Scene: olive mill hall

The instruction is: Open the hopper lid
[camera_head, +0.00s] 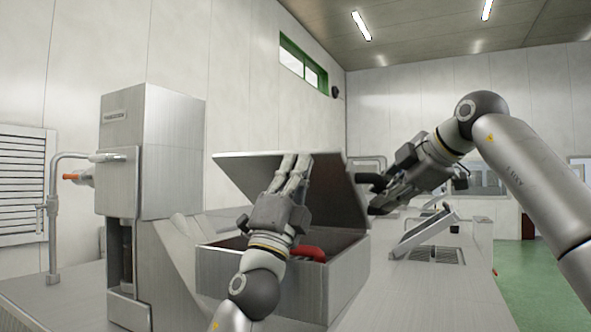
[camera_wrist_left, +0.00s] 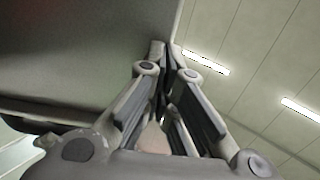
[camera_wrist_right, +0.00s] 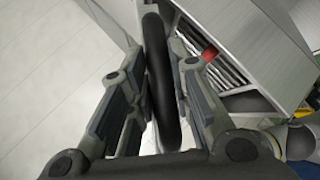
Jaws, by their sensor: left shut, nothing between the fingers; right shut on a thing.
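The grey metal hopper (camera_head: 262,285) stands on the counter in the head view. Its lid (camera_head: 335,200) is raised and tilted up over the open box. My left gripper (camera_head: 297,162) is shut and empty in front of the lid's underside, its fingertips near the upper edge. The left wrist view shows the lid (camera_wrist_left: 80,50) close beside these shut fingers (camera_wrist_left: 165,50); contact cannot be told. My right gripper (camera_head: 376,192) is at the lid's right edge, shut on a black handle, a curved bar (camera_wrist_right: 160,85) between its fingers in the right wrist view. Where the handle joins the lid is hidden.
Something red (camera_head: 310,254) shows inside the hopper. A tall grey machine cabinet (camera_head: 170,150) stands left of it, with a pipe and tap (camera_head: 55,200) further left. A tilted panel (camera_head: 425,230) stands on the counter to the right. Green floor (camera_head: 545,280) is clear at far right.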

